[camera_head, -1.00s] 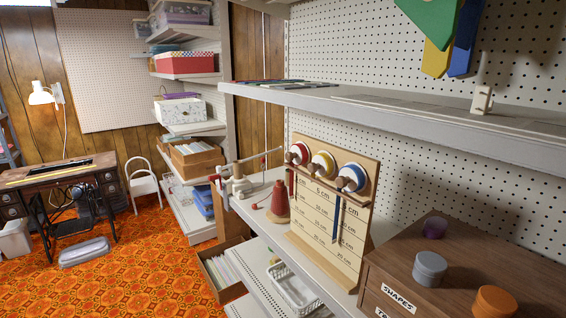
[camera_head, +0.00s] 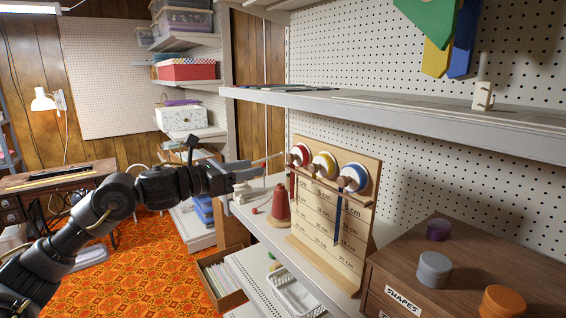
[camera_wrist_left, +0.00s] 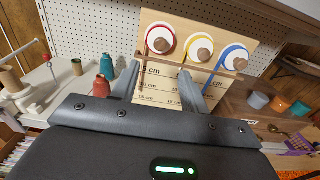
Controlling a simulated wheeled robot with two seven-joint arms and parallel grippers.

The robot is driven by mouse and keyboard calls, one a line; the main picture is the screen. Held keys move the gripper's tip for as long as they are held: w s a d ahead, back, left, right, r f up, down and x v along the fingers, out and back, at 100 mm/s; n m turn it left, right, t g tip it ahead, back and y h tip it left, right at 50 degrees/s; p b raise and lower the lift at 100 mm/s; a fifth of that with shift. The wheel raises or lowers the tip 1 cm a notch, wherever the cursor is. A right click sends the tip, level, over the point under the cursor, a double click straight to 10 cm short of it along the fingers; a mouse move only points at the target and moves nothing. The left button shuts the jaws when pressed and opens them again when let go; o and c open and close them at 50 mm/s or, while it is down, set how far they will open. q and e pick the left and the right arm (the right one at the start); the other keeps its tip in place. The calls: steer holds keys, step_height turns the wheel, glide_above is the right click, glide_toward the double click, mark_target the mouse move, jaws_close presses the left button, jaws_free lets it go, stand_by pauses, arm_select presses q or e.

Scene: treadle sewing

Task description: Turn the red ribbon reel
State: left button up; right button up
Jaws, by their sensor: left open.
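The red ribbon reel (camera_head: 300,155) is the left one of three reels on an upright wooden board with a cm scale (camera_head: 325,215). It has a red rim, a white face and a wooden knob. A red ribbon hangs below it. It also shows in the left wrist view (camera_wrist_left: 160,39). The yellow reel (camera_head: 323,165) and blue reel (camera_head: 353,177) sit to its right. My left gripper (camera_head: 252,169) is left of the board, apart from the red reel. In the left wrist view its fingers (camera_wrist_left: 163,87) are open and empty, below the reels. My right gripper is out of view.
A red thread cone (camera_head: 279,203) stands on the shelf left of the board. A shelf edge (camera_head: 400,118) overhangs above the reels. A wooden drawer box (camera_head: 470,262) with round tins stands at the right. A sewing table (camera_head: 50,178) is far left.

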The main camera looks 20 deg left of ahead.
mark_target(288, 159)
arm_select(q)
steer(key=p+x, duration=0.3)
steer(key=x, duration=0.6)
steer(key=shift+w+d+r+p, duration=0.1)
steer(key=shift+r+p, duration=0.1)
steer(key=shift+p, duration=0.15)
steer(key=shift+x, duration=0.75)
steer(key=shift+f, duration=0.2)
jaws_close()
